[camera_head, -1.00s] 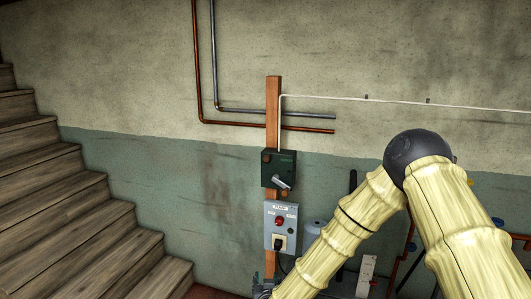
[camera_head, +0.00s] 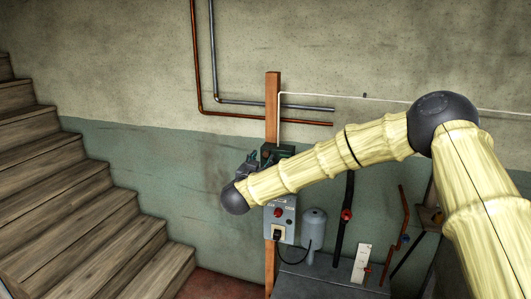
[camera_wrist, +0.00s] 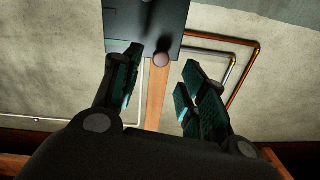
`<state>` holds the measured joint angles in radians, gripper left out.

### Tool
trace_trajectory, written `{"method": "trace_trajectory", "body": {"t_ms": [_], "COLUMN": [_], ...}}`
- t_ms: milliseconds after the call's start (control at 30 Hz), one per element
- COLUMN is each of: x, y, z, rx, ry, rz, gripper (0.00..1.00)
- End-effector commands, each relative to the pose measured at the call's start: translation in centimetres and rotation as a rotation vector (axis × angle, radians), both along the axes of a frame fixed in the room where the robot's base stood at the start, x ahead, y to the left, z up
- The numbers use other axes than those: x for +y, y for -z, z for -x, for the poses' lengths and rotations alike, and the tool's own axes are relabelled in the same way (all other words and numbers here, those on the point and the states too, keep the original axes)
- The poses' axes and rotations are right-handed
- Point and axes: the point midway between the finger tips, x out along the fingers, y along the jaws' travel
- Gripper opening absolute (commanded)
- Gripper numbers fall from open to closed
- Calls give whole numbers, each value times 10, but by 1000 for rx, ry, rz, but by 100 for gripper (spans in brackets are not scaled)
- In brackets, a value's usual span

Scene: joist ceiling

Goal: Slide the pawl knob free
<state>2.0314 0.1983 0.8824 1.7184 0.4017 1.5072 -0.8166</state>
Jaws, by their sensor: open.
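A dark green box (camera_head: 287,150) is fixed to a wooden post; my arm and gripper cover most of it in the head view. A round brownish knob (camera_wrist: 161,59), which looks like the pawl knob, sits at the box's lower edge there. My gripper (camera_wrist: 163,82) is open, with a finger on either side of the knob's line. No contact shows, and the gap in depth is unclear. In the head view my gripper (camera_head: 246,165) is at the box's left side. The box's grey lever is hidden there.
A grey pump control box (camera_head: 290,222) with a red knob (camera_head: 277,212) is below on the post (camera_head: 272,95). Pipes (camera_head: 230,112) run along the wall behind.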

Motion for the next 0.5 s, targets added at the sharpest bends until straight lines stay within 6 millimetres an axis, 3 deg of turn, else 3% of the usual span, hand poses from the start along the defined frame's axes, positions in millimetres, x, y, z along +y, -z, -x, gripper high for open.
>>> {"method": "trace_trajectory", "body": {"t_ms": [233,500], "x": [-11,-15], "y": [-2,0], "z": [-36,-53], "rx": [1,1], "ry": [2,0], "rz": [-1,1], "gripper": [42,42]}}
